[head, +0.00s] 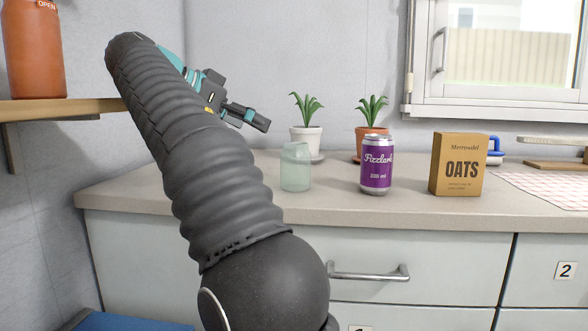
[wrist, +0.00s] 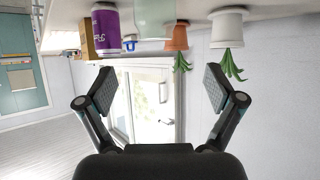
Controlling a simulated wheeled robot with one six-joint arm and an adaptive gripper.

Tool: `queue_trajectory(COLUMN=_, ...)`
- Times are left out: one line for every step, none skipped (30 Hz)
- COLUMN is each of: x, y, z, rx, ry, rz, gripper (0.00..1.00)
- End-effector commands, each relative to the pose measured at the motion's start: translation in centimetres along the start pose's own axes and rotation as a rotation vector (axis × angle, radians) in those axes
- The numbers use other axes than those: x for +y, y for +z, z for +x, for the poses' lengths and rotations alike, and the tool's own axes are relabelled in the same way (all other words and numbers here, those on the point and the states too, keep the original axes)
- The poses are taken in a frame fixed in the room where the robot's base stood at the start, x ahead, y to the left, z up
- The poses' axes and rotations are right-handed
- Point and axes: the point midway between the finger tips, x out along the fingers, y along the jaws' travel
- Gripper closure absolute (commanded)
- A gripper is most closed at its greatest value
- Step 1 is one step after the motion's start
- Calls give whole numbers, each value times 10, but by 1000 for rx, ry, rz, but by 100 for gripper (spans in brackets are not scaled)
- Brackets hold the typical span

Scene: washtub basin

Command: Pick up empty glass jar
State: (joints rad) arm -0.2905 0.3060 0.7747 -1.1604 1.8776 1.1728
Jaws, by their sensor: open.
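The empty glass jar (head: 295,168) is pale green and see-through. It stands upright on the counter in the head view, left of the purple can. In the wrist view, which is upside down, the jar (wrist: 155,18) shows at the top edge, partly cut off, between the can and the plant pots. My gripper (head: 250,118) is above the counter, up and left of the jar and apart from it. In the wrist view my gripper (wrist: 160,90) has its two fingers spread wide with nothing between them.
A purple can (head: 376,165) and an oats box (head: 459,164) stand right of the jar. A white-potted plant (head: 306,140) and a terracotta-potted plant (head: 371,140) stand behind. A wooden shelf (head: 75,109) holds an orange bottle (head: 35,50) at left. The counter (head: 240,208) is bare in front.

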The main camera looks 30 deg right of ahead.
Motion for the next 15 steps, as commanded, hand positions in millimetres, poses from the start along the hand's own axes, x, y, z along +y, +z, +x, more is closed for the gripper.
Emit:
queue_trajectory(x=2, y=2, z=11, rx=-1, ry=3, rz=1, gripper=8)
queue_trajectory(x=2, y=2, z=16, rx=-2, ry=2, rz=0, gripper=8)
queue_trajectory(x=1, y=3, z=24, rx=-1, ry=1, rz=-1, gripper=8)
queue_trajectory(x=1, y=3, z=29, rx=-1, ry=2, rz=-2, gripper=8)
queue_trajectory(x=1, y=3, z=35, rx=-1, ry=1, rz=-2, gripper=8)
queue_trajectory(x=1, y=3, z=42, rx=-1, ry=1, rz=-3, gripper=8)
queue_trajectory(x=2, y=3, z=47, rx=-2, ry=1, rz=-3, gripper=8)
queue_trajectory(x=1, y=3, z=52, rx=-2, ry=0, rz=-2, gripper=8)
queue_trajectory(x=1, y=2, z=57, rx=-2, ry=-1, rz=-3, gripper=8)
queue_trajectory(x=1, y=2, z=61, rx=-2, ry=0, rz=-3, gripper=8)
queue_trajectory(x=1, y=2, z=64, rx=-1, ry=0, rz=-3, gripper=8)
queue_trajectory(x=1, y=2, z=68, rx=-1, ry=-1, rz=-3, gripper=8)
queue_trajectory(x=1, y=1, z=70, rx=-1, ry=-1, rz=-3, gripper=8)
queue_trajectory(x=1, y=1, z=72, rx=-1, ry=-1, rz=-3, gripper=8)
queue_trajectory(x=1, y=1, z=73, rx=-2, ry=-1, rz=-2, gripper=8)
